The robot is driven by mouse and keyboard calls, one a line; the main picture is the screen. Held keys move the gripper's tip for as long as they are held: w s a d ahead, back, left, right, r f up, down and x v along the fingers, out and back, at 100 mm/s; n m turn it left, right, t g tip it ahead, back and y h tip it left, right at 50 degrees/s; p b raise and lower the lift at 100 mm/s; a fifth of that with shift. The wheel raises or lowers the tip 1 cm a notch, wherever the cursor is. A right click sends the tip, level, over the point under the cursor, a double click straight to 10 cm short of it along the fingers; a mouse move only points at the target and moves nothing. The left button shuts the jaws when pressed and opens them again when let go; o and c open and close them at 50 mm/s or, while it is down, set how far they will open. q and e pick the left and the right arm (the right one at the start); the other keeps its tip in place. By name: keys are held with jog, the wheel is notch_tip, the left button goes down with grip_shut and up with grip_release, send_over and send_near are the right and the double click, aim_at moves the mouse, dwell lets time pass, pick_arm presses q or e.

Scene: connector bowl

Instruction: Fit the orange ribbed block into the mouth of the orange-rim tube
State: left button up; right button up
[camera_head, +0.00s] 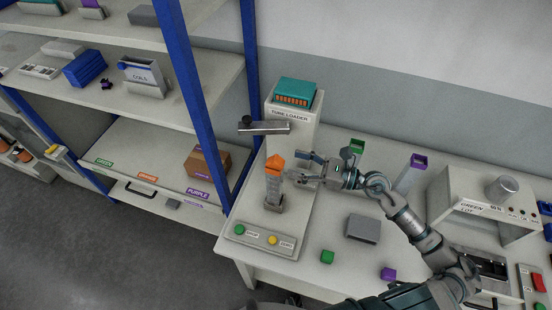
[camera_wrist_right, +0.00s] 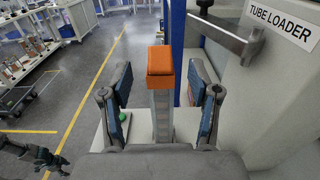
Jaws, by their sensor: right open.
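A clear grey tube (camera_head: 273,188) stands upright in a holder on the tube loader's base. Orange parts (camera_head: 275,163) cap its top: a pointed piece sits above a lower orange band. In the right wrist view the orange piece (camera_wrist_right: 160,61) is on top of the tube (camera_wrist_right: 162,115). The rim and block are hard to tell apart, and I cannot tell how deep the block sits. My right gripper (camera_head: 298,169) is open, its fingers on either side of the tube top with gaps on both sides. A dark jointed part, likely my left gripper (camera_wrist_right: 32,156), shows at lower left in the wrist view.
The tube loader (camera_head: 290,135) stands behind the tube, with a metal arm (camera_head: 264,128) reaching left. A grey block (camera_head: 362,228), green block (camera_head: 327,257) and purple block (camera_head: 388,274) lie on the table. Green (camera_head: 354,148) and purple-rim (camera_head: 412,172) tubes stand behind.

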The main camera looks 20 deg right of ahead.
aim_at(277, 158)
jog(key=shift+x, duration=0.8)
jog(key=p+x, duration=0.3)
jog(key=x, duration=0.1)
jog(key=shift+w+a+r, duration=0.1)
jog(key=shift+w+r, duration=0.05)
jog(key=shift+w, duration=0.1)
jog(key=shift+w+a+f, duration=0.2)
jog(key=shift+w+a, duration=0.1)
jog(key=shift+a, duration=0.15)
jog(key=shift+d, duration=0.1)
jog(key=c, duration=1.2)
